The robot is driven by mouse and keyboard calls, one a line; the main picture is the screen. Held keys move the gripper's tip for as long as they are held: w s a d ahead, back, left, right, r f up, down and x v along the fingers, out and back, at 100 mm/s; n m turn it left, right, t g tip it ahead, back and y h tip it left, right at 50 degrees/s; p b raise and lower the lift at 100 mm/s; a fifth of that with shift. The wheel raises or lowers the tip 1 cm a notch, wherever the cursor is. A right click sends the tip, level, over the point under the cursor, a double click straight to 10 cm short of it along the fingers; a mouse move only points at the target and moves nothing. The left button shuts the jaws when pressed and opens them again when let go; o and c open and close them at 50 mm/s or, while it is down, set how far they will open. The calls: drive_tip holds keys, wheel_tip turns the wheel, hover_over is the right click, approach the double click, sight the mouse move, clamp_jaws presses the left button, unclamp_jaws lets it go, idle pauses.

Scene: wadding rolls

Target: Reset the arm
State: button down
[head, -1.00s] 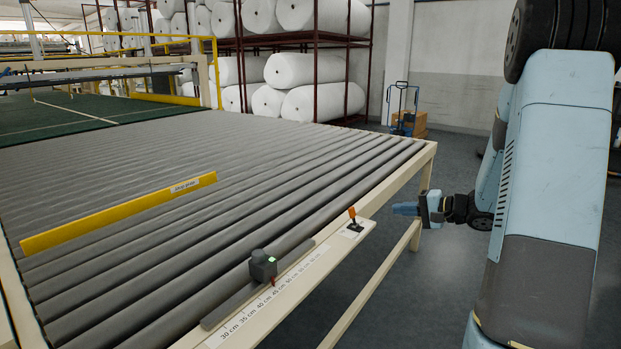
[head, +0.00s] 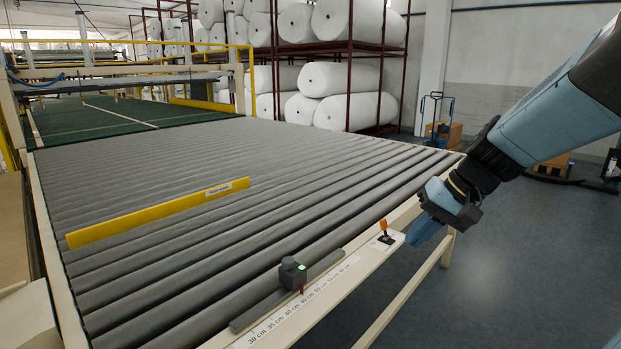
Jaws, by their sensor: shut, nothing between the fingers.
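My arm comes in from the upper right of the head view, and my gripper (head: 424,231) points down and to the left. Its blue fingers are shut and empty. They show just right of the orange-handled lever (head: 384,229) on the roller table's front rail (head: 340,284). I cannot tell whether the fingers touch the table edge or hang in front of it.
The roller table (head: 200,240) carries a yellow bar (head: 160,212) and a dark stop block (head: 293,274) beside a centimetre scale. White wadding rolls (head: 345,110) fill a rack behind. A blue pallet truck (head: 436,118) stands at the back. Grey floor (head: 510,270) is clear at right.

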drive_tip(key=s+d+r+n+t+h, duration=0.1)
drive_tip(key=s+d+r+t+h, duration=0.2)
drive_tip(key=s, duration=0.7)
drive_tip(key=shift+r+n+h, duration=0.3)
drive_tip(key=shift+r+h, duration=0.6)
drive_tip(key=shift+h, duration=0.5)
